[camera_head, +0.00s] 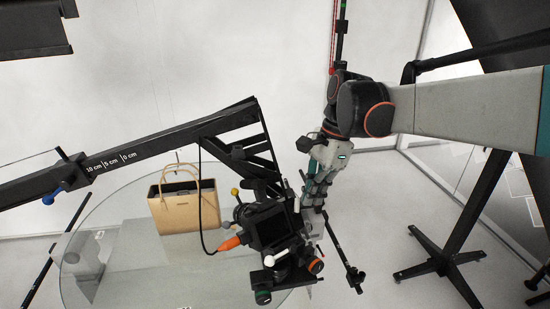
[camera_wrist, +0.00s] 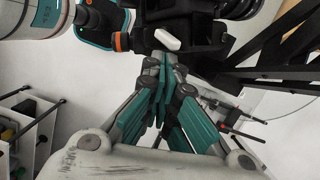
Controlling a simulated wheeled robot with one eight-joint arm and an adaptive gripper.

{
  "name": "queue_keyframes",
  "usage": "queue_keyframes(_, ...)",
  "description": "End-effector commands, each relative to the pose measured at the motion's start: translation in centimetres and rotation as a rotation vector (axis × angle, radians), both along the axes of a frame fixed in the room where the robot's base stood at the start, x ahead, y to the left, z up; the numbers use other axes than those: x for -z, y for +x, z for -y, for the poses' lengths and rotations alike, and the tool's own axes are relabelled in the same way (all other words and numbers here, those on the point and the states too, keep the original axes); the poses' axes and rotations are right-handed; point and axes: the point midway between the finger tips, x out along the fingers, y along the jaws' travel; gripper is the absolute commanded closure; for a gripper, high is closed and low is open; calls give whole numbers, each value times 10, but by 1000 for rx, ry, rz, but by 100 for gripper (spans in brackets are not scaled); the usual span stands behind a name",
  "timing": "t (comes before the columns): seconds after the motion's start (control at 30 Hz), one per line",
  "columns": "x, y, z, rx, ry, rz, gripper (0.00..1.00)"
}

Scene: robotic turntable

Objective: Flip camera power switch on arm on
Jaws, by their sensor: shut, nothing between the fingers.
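The black camera (camera_head: 268,229) hangs at the end of the black arm (camera_head: 140,151), with cables, coloured knobs and a small white-tipped part on it. My gripper (camera_head: 312,200) is beside the camera's right side in the head view. In the wrist view my gripper (camera_wrist: 166,62) is shut and empty, its teal-and-grey fingers together. The fingertips are just below a small white part (camera_wrist: 167,40) on the black camera assembly (camera_wrist: 190,27); whether they touch cannot be told. I cannot clearly make out the power switch or its position.
A tan bag (camera_head: 184,206) stands on the round glass turntable (camera_head: 120,272) below the arm. A black stand (camera_head: 440,263) is on the floor at the right. Black truss bars (camera_wrist: 285,60) lie close to the right of my fingers in the wrist view.

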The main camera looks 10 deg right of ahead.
Motion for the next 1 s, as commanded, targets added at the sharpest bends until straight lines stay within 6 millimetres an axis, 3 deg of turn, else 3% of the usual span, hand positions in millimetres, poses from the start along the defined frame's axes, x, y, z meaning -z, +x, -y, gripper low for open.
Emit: queue_keyframes(1.0, -6, -2, -8, -77, -105, 47, 100)
